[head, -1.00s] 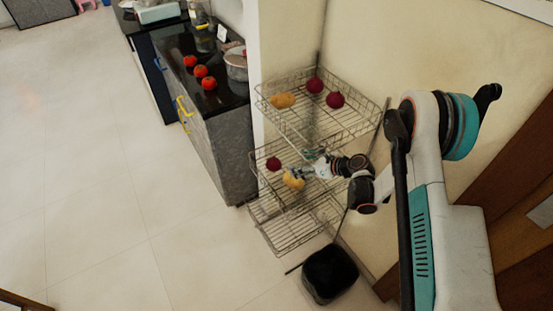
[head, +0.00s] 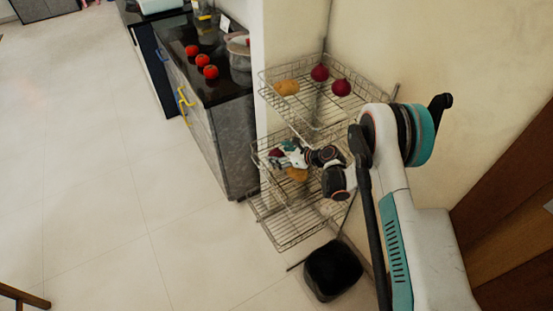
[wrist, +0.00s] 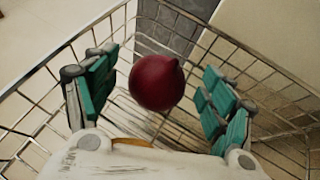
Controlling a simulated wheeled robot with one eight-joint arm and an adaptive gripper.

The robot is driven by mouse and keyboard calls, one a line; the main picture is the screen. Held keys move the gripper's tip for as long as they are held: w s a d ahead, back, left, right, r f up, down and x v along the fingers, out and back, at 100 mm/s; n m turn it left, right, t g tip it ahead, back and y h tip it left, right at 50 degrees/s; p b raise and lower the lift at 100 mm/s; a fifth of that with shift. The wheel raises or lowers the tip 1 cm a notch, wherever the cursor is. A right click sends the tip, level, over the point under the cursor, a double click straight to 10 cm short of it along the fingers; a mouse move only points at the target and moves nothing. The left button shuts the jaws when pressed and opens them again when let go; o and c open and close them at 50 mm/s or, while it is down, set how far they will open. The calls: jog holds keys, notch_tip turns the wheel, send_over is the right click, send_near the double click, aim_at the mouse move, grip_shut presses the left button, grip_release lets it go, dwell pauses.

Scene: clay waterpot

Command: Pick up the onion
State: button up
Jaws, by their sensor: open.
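A dark red onion (wrist: 157,82) sits in the middle wire basket (wrist: 38,122), with its pointed tip toward the upper right in the wrist view. In the head view the onion (head: 275,153) is partly hidden by my gripper (head: 287,154). In the wrist view my gripper (wrist: 160,75) is open, with teal finger pads on either side of the onion and visible space on both sides. Two more dark red onions, one at the back (head: 320,73) and one at the right (head: 341,87), lie in the top basket (head: 318,118).
A yellow-brown potato (head: 297,174) lies in the middle basket just below my gripper, and another (head: 286,88) in the top basket. The basket wires surround my gripper. A black bin (head: 331,271) stands below. A counter with tomatoes (head: 210,72) is at the left.

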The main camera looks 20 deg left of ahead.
jog(key=shift+a, duration=0.1)
jog(key=shift+c, duration=0.5)
jog(key=c, duration=1)
jog(key=shift+c, duration=0.2)
jog(key=shift+r, duration=0.15)
